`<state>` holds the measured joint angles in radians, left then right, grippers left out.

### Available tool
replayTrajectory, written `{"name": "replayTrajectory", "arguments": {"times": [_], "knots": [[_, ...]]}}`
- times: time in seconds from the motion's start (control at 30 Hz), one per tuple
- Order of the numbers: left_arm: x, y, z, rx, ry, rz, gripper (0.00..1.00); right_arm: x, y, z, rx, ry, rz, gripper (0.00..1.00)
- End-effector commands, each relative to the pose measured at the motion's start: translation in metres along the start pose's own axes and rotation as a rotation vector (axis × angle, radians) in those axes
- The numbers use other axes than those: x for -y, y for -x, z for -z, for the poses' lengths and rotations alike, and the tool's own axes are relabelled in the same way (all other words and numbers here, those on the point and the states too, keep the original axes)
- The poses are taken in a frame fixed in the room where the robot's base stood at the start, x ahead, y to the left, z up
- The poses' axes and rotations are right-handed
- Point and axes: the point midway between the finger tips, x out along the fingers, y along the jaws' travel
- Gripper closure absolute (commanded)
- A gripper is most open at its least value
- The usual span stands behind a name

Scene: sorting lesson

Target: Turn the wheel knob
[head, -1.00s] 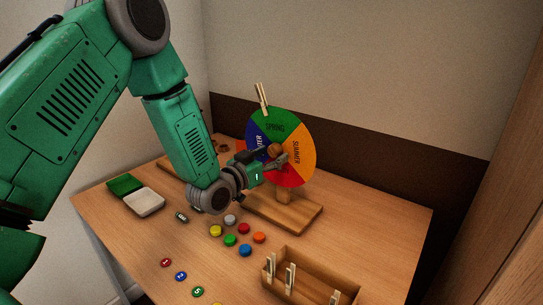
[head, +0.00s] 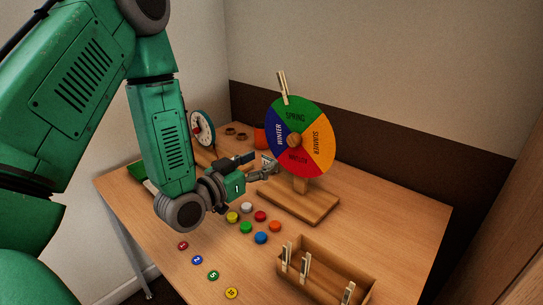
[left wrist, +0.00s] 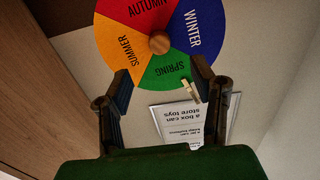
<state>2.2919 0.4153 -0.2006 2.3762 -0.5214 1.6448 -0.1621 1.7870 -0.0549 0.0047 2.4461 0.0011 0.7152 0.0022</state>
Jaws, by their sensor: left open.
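The wheel (head: 318,152) stands upright on a wooden stand (head: 300,203), with coloured season sections. Spring is at the top, summer right, autumn at the bottom and winter left. Its round wooden knob (head: 294,140) sits at the centre. My left gripper (head: 262,167) is open and empty, to the left of and below the knob, apart from it. In the left wrist view the wheel (left wrist: 188,57) appears upside down, and the knob (left wrist: 159,42) lies beyond the open gripper (left wrist: 161,78). My right gripper is not in view.
A clothespin (head: 283,86) is clipped to the wheel's top edge. A wooden box (head: 325,278) with clothespins stands in front. Several coloured caps (head: 261,238) and numbered discs (head: 213,275) lie on the table (head: 395,228). A clock (head: 204,130) stands behind my arm. The table's right side is clear.

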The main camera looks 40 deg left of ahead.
Motion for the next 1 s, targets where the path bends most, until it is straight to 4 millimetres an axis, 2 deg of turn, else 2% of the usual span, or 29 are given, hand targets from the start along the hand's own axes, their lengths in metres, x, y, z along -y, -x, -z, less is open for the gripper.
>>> {"name": "replayTrajectory", "arguments": {"times": [0.37, 0.53, 0.63, 0.77, 1.0], "knots": [[0.0, 0.005, 0.0, 0.0, 0.001, 0.0, 0.48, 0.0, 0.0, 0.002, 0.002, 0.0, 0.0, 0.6], [0.0, 0.021, 0.009, -0.002, 0.09, 0.003, 0.48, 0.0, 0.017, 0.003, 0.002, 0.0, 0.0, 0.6], [-0.002, 0.024, 0.009, -0.006, 0.118, 0.0, 0.48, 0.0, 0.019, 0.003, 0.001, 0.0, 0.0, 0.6], [-0.002, 0.013, 0.007, -0.006, 0.115, -0.002, 0.48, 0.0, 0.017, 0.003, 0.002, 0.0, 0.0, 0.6], [-0.003, -0.034, 0.008, -0.008, 0.113, -0.002, 0.48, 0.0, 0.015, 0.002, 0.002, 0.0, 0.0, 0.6]]}}
